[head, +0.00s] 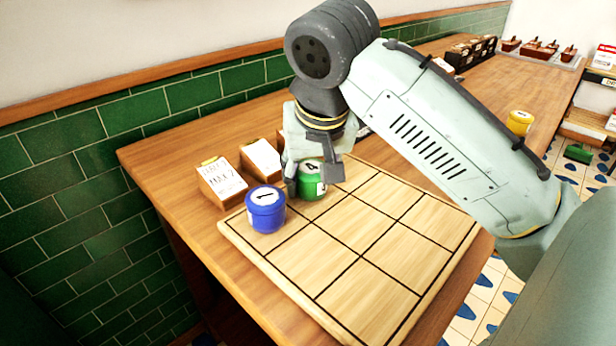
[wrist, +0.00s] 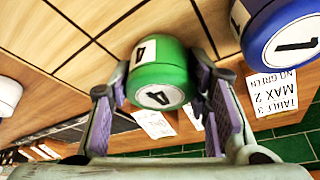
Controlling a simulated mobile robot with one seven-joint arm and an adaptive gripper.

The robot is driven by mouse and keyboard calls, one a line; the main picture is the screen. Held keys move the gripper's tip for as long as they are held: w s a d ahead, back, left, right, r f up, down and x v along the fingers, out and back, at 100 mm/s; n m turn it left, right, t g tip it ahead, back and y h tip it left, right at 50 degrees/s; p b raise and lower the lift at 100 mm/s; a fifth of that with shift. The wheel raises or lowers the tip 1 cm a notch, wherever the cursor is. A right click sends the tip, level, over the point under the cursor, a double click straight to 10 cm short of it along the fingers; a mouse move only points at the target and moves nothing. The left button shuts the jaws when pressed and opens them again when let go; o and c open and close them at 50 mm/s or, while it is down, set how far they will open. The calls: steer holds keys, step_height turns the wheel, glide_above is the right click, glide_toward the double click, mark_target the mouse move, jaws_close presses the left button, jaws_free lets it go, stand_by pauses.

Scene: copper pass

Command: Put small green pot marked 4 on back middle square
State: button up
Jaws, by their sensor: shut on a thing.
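The small green pot marked 4 (head: 311,186) is between the fingers of my gripper (head: 309,178), over the back middle square of the wooden board (head: 378,290). The pot and fingers hide most of the back middle square.
A blue pot marked 1 (head: 266,210) stands on the back left square, close left of the green pot. Small card holders (head: 222,183) stand behind the board. A yellow pot (head: 520,122) is farther right on the counter. The front squares are bare.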

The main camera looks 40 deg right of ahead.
steer(key=shift+s+a, duration=0.1)
steer(key=shift+f, duration=0.2)
steer(key=o, duration=1.3)
steer(key=shift+c, duration=0.2)
steer(key=shift+r, duration=0.1)
steer(key=p+v, duration=0.9)
steer(key=v, duration=0.3)
steer(key=shift+p, duration=0.3)
steer(key=shift+r, duration=0.15)
